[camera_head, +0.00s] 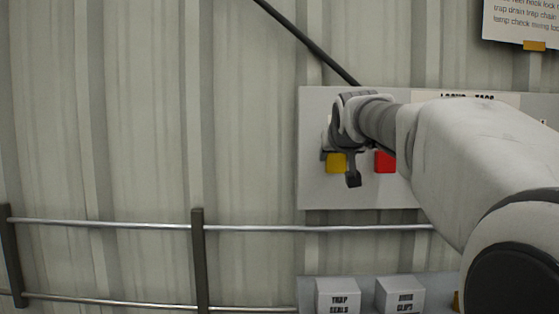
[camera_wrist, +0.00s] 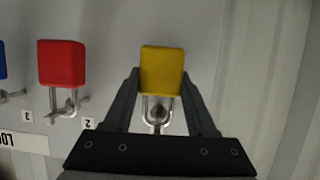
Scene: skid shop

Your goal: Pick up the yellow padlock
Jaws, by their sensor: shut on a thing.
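The yellow padlock (camera_head: 336,163) hangs at the left end of the grey lockout board (camera_head: 345,195). In the wrist view the yellow padlock (camera_wrist: 162,72) sits between the fingertips of my gripper (camera_wrist: 161,82), its metal shackle running down between the fingers. The fingers are shut on the sides of its body. The shackle looks to be still around a hook on the board; the exact contact is hard to see. In the head view my arm hides part of the board, and one dark finger (camera_head: 353,178) shows beside the padlock.
A red padlock (camera_wrist: 62,63) hangs on the neighbouring hook, close beside my gripper. A blue padlock (camera_wrist: 2,60) is partly visible beyond it. Below the board are a metal rail (camera_head: 260,228) and labelled white boxes (camera_head: 338,296). Bare corrugated wall lies to the left.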

